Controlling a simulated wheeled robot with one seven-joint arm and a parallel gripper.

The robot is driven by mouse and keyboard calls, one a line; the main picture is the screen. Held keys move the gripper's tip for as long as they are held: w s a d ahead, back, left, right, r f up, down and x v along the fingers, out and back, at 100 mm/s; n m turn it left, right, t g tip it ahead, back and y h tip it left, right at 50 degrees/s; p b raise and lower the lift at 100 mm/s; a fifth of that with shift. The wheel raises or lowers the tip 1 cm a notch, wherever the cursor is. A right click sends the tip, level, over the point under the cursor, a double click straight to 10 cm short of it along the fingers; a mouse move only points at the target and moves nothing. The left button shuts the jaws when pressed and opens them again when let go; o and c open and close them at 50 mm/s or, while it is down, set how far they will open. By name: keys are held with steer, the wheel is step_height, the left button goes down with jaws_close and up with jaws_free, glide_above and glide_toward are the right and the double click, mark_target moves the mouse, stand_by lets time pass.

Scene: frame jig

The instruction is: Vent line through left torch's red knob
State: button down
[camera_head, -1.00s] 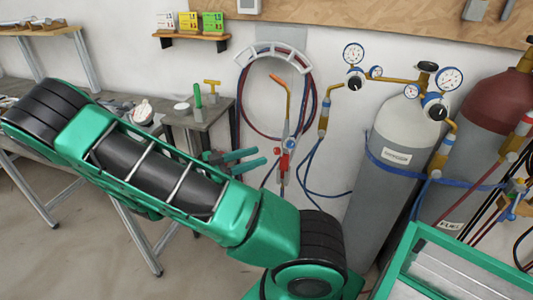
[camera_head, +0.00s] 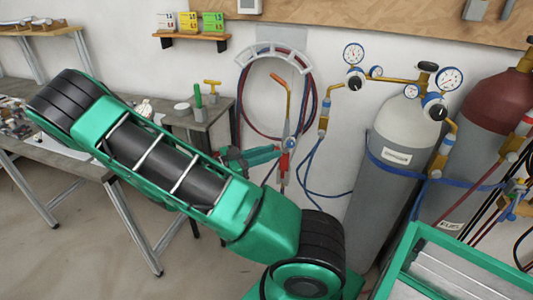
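The left torch (camera_head: 289,125) hangs upright on the white wall below the curved white hose hanger (camera_head: 272,52). Its copper-coloured neck points up, and red and blue hoses run from it. Its red knob (camera_head: 284,160) is low on the body. My gripper (camera_head: 277,155) reaches in from the left. Its green fingertips are right beside the torch, at about the height of the red knob. I cannot tell whether they touch the knob or how far apart they are.
A grey cylinder (camera_head: 390,175) with gauges (camera_head: 353,54) stands right of the torch, with a dark red-topped cylinder (camera_head: 497,100) beyond. Blue hose loops hang between. A workbench (camera_head: 215,120) stands behind my arm. A green-framed cart (camera_head: 450,250) fills the lower right corner.

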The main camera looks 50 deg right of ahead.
steer(key=shift+n, duration=0.3)
steer(key=shift+w+f+n, duration=0.1)
steer(key=shift+f+n, duration=0.05)
steer(key=shift+n, duration=4.9)
steer(key=shift+f+n, duration=0.1)
steer(key=shift+n, duration=4.95)
steer(key=c, duration=1.6)
jaws_free()
